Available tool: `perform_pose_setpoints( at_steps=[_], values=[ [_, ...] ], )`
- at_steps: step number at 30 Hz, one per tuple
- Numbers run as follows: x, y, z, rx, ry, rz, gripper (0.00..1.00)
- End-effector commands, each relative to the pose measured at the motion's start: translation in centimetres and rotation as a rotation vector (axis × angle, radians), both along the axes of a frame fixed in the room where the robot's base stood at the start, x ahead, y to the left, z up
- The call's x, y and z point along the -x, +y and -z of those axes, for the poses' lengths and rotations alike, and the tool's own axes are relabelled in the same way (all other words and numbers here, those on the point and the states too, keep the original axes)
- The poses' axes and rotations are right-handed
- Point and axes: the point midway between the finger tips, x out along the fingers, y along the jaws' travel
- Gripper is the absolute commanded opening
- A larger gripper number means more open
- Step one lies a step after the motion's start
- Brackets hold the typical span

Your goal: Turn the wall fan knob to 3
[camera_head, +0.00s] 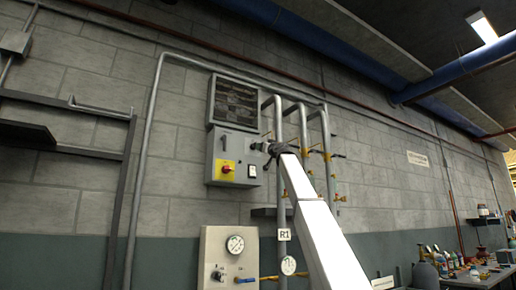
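A grey control box (214,150) is fixed to the block wall under a dark louvred wall fan (235,102). My gripper (267,149) is at the box's upper right, at the end of my white arm. A small dark greenish part shows at the fingertips, but I cannot tell whether it is the fan knob or part of my gripper. Any number marks are too small to read. The finger gap is not clear, and I cannot tell whether the fingers touch the box.
Vertical grey pipes (327,150) with yellow fittings stand just right of the box. Below is a light panel (213,245) with a gauge (235,244) and valves. A dark wall rack (119,190) is at the left. A cluttered bench (487,278) stands at the far right.

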Motion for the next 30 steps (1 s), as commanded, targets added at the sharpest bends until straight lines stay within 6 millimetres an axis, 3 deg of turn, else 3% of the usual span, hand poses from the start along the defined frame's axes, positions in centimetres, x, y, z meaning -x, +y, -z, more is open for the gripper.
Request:
perform_pose_setpoints(
  at_steps=[18,30],
  values=[
    [-7.3,4.8,-3.5,0.001,0.001,0.0,0.64],
    [-7.9,5.3,-3.8,0.001,-0.001,0.0,0.64]
  ],
)
